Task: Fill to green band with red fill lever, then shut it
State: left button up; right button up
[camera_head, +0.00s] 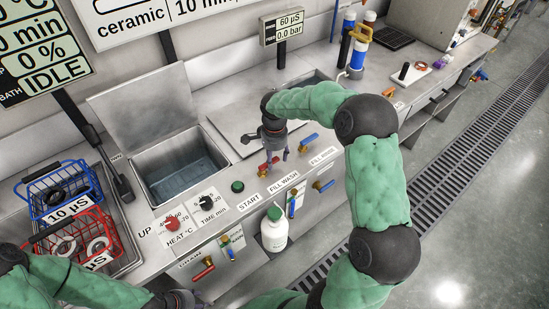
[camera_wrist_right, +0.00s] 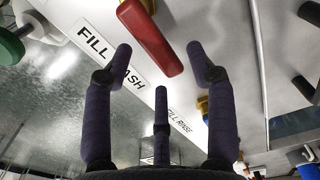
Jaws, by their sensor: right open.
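The red fill lever (camera_head: 268,169) stands by the FILL WASH label on the counter's front. In the right wrist view the red lever (camera_wrist_right: 150,38) lies ahead between the spread fingertips, with no finger closed on it. My right gripper (camera_head: 277,153) is open and empty, just above and beside the lever. The open wash tank (camera_head: 180,165) shows bluish water low inside; I cannot make out a green band. My left gripper (camera_head: 185,300) is at the bottom edge, largely cut off, so its fingers cannot be judged.
A blue lever (camera_head: 308,141) stands right of the red one. A green START button (camera_head: 237,187) and two knobs are nearby. A white bottle (camera_head: 274,233) hangs at the front below. Blue (camera_head: 58,186) and red (camera_head: 80,236) baskets stand left. A display (camera_head: 45,50) reads IDLE.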

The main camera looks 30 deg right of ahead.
aim_at(274, 161)
notch_tip(274, 161, up, 11)
jog(key=shift+r, duration=0.15)
dwell(0.7)
